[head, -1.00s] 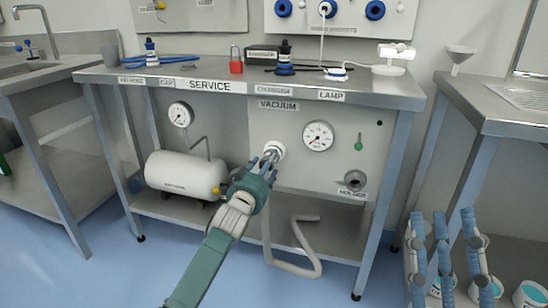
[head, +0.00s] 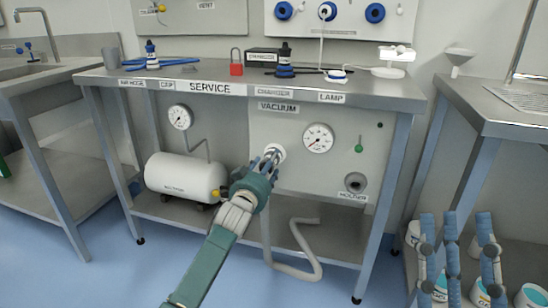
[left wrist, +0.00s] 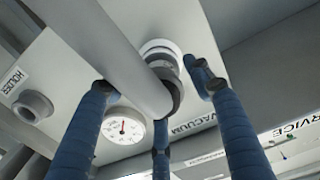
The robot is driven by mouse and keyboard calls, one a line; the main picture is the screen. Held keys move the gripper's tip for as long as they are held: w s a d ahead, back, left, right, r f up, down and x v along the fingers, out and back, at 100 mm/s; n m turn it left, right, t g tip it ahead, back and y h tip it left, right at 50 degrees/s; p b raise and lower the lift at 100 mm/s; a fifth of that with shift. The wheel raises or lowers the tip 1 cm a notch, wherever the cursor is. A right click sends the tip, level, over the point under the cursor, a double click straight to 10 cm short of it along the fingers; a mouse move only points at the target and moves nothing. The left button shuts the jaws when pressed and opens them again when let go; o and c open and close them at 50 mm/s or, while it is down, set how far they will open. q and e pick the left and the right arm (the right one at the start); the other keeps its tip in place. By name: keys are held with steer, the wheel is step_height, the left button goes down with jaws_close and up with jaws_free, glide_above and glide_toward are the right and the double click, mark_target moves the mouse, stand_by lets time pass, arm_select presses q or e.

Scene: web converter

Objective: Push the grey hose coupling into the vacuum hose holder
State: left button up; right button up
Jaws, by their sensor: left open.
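The grey hose coupling (left wrist: 170,82) sits at the white ring of the vacuum port (left wrist: 160,48), with the pale grey hose (left wrist: 110,50) running from it. In the head view the fingers largely hide the coupling; the port (head: 275,152) shows behind them. My left gripper (head: 270,160) is open, its blue fingers (left wrist: 158,100) spread around the hose and coupling without visibly closing on them. The vacuum hose holder (head: 355,182) is a grey ring low on the panel's right, empty; it also shows in the left wrist view (left wrist: 33,106). My right gripper (head: 455,225) is open and empty at lower right.
A white tank (head: 185,177) is left of the left gripper. A gauge (head: 318,138) lies between port and holder. White buckets (head: 530,297) stand by the right gripper.

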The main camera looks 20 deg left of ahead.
steer(key=shift+w+a+f+g, duration=0.1)
steer(key=shift+w+f+g, duration=0.5)
steer(key=shift+w+f, duration=0.3)
steer(key=shift+w, duration=0.2)
arm_select(q)
steer(key=shift+c, duration=0.3)
arm_select(e)
steer(key=shift+h, duration=0.4)
arm_select(q)
jaws_close()
